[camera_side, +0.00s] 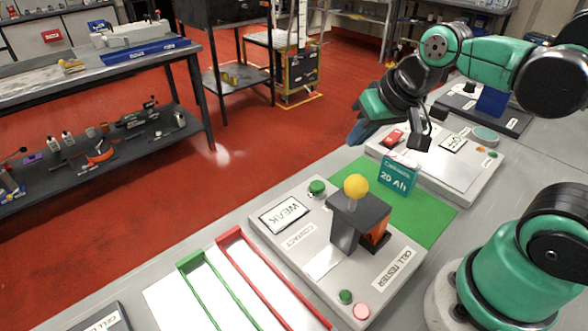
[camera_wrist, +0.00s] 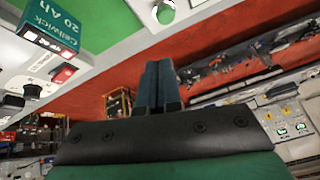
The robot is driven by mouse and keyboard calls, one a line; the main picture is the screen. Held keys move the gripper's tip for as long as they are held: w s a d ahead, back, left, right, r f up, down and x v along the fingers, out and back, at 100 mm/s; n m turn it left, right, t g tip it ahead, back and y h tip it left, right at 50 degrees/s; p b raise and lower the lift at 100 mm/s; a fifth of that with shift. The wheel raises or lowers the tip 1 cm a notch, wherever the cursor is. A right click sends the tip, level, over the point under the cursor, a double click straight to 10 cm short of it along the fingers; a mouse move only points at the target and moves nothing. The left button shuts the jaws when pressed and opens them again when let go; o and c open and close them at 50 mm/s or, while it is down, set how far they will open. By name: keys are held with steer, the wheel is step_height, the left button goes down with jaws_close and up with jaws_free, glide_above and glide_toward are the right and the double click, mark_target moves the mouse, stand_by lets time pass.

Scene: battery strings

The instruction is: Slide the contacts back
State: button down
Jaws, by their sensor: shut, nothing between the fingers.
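The cell tester (camera_side: 335,265) is a light grey panel, with a dark block (camera_side: 360,222) on it and a yellow ball knob (camera_side: 356,186) above the block. An orange part (camera_side: 379,237) shows at the block's right side; the rest of it is hidden. The label CONTACT lies left of the block. The tester's display (camera_side: 284,215) reads WEAK. A teal cell marked 20 Ah (camera_side: 397,176) stands on the green mat (camera_side: 436,221), also visible in the wrist view (camera_wrist: 53,27). My gripper (camera_side: 358,134) is shut and empty, raised above and behind the tester, apart from the knob. Its fingers (camera_wrist: 158,80) touch each other.
A second grey panel (camera_side: 470,171) with an OFF display (camera_side: 452,143) and a red part (camera_side: 393,137) is behind the mat. A green frame (camera_side: 205,287) and a red frame (camera_side: 262,275) lie left of the tester. The space around my gripper is open.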

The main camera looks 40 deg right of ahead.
step_height(320, 180, up, 4)
steer(key=s+d+m+g+y, duration=0.1)
steer(key=s+d+m+g, duration=0.2)
steer(key=m, duration=0.5)
steer(key=m+g+y, duration=0.2)
steer(key=m, duration=0.7)
glide_toward(370, 200)
steer(key=x, duration=0.2)
steer(key=shift+w+a+f, duration=0.15)
steer(key=shift+a+f, duration=0.05)
steer(key=shift+f, duration=0.15)
steer(key=shift+w+a+f, duration=0.1)
steer(key=shift+w+a, duration=0.05)
steer(key=shift+a, duration=0.6)
steer(key=shift+a, duration=0.1)
steer(key=shift+y, duration=0.3)
steer(key=shift+a, duration=3)
